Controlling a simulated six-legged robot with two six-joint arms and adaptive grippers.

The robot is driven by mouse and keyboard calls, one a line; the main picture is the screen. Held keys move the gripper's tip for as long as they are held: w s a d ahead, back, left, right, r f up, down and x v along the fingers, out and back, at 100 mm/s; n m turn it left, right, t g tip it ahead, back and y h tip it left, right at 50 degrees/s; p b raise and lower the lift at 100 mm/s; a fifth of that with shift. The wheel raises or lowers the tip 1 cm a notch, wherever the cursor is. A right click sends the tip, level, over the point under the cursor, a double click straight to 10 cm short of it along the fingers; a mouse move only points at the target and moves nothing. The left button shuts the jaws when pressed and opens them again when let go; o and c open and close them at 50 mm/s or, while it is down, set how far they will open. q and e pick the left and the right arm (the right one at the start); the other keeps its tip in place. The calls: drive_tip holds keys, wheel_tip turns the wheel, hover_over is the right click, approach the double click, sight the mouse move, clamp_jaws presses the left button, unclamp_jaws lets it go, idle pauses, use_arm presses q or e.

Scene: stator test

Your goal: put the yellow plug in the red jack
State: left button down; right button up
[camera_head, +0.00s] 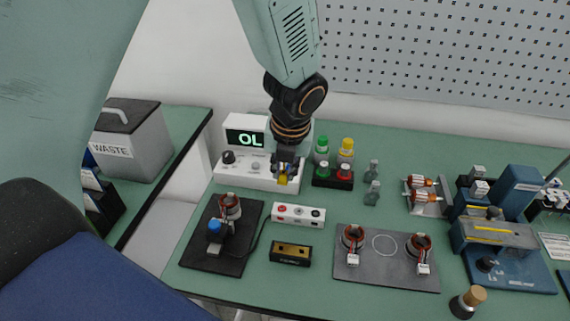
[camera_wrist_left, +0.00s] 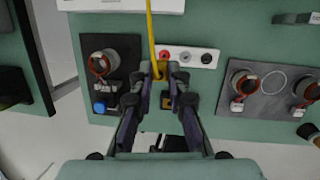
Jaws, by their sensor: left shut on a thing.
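The yellow plug (camera_head: 283,180) is between the fingertips of my left gripper (camera_head: 286,168), which is shut on it. In the wrist view the plug (camera_wrist_left: 160,70) shows between the fingers of the gripper (camera_wrist_left: 161,78), with a yellow cable (camera_wrist_left: 150,28) running up from it. The red jack (camera_head: 281,209) is the left socket on the white jack box (camera_head: 298,221). In the wrist view the red jack (camera_wrist_left: 165,54) shows just beyond the fingertips. In the head view the plug is above and behind the box, apart from it. My right gripper is not in view.
A white meter (camera_head: 226,171) reading OL stands behind the jack box. A black mat with a stator (camera_head: 230,207) lies left of the box. A yellow-and-black block (camera_head: 291,253) is in front. A grey plate (camera_head: 385,280) with two stators is at right.

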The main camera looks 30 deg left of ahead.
use_arm(q)
drive_tip(key=x, duration=0.1)
drive_tip(key=b+x, duration=0.1)
drive_tip(key=shift+s+f, duration=0.2)
drive_tip(key=shift+f, duration=0.2)
drive_tip(key=shift+h, duration=0.6)
drive_tip(key=shift+s+a+f+b, duration=0.1)
drive_tip(key=shift+f+b, duration=1.5)
drive_tip(key=shift+f, duration=0.45)
drive_tip(key=shift+f+p, duration=0.25)
drive_tip(key=shift+p, duration=0.15)
drive_tip(key=shift+x, duration=0.8)
drive_tip(key=c, duration=1.2)
unclamp_jaws()
drive_tip(key=shift+s, duration=0.15)
drive_tip(key=v, duration=1.2)
drive_tip(key=shift+s+f, duration=0.1)
drive_tip(key=shift+s, duration=0.05)
